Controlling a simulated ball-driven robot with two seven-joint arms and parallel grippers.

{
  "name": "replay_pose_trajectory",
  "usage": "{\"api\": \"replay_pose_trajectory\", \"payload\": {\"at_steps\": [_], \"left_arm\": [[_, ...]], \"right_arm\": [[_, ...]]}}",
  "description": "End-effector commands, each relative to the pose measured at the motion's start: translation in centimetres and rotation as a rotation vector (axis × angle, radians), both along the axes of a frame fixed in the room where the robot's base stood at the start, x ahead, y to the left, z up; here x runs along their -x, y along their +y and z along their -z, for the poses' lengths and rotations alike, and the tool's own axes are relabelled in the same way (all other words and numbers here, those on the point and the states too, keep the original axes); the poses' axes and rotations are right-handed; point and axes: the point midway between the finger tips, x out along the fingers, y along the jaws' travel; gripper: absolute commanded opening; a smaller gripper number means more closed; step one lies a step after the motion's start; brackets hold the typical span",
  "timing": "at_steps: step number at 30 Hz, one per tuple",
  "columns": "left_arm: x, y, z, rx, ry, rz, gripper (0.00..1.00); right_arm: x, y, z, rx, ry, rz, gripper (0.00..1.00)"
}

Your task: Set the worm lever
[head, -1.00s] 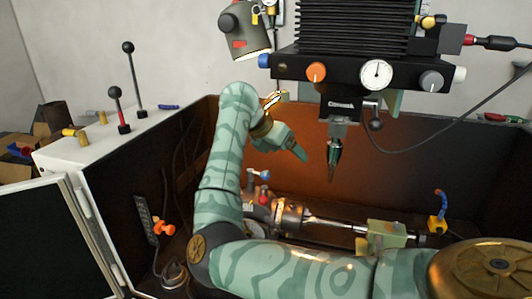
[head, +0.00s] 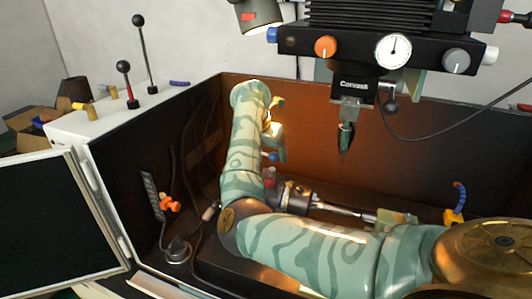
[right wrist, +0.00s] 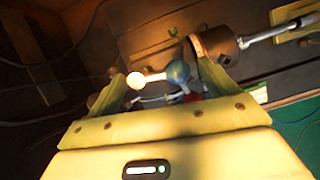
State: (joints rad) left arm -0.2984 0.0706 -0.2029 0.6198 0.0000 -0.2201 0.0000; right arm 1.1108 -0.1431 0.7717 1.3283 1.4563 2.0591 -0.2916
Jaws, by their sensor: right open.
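The indexing chuck (head: 297,197) lies on the floor of the dark enclosure, partly behind my right arm. It also shows in the right wrist view (right wrist: 218,42). Small ball-ended levers stand at its left end: a blue ball (head: 273,157), a red ball (head: 268,183) and a pale ball (head: 209,213). I cannot tell which one is the worm lever. My right gripper (head: 276,152) points down by the blue ball. In the right wrist view its open fingers (right wrist: 158,68) stand either side of a blue ball (right wrist: 178,72) and a white ball (right wrist: 135,80). Contact is unclear. My left gripper is out of view.
A spindle with a pointed tool (head: 345,138) hangs to the right of my right gripper. The enclosure's left wall carries orange knobs (head: 170,203) and hoses. Two upright ball levers (head: 124,68) stand on the white ledge. A blue nozzle (head: 459,190) stands at the right.

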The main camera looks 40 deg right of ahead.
Motion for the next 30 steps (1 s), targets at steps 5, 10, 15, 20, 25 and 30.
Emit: {"api": "replay_pose_trajectory", "payload": {"at_steps": [5,10,15,20,25,30], "left_arm": [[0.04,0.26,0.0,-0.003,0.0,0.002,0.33],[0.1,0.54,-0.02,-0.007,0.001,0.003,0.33],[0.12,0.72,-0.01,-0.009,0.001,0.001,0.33],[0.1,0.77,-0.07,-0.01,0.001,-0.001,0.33],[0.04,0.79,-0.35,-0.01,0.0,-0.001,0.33],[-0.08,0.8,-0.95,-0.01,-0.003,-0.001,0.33]], "right_arm": [[-0.01,-0.08,0.1,0.001,-0.001,0.001,0.85],[0.0,-0.09,0.07,0.001,-0.001,0.001,0.63],[0.04,-0.13,0.1,0.001,0.001,0.002,0.46],[0.07,-0.17,0.09,0.002,0.002,-0.003,0.46],[0.1,-0.35,0.02,0.003,0.002,-0.042,0.46],[0.05,-0.66,-0.1,0.004,0.002,-0.133,0.46]]}}
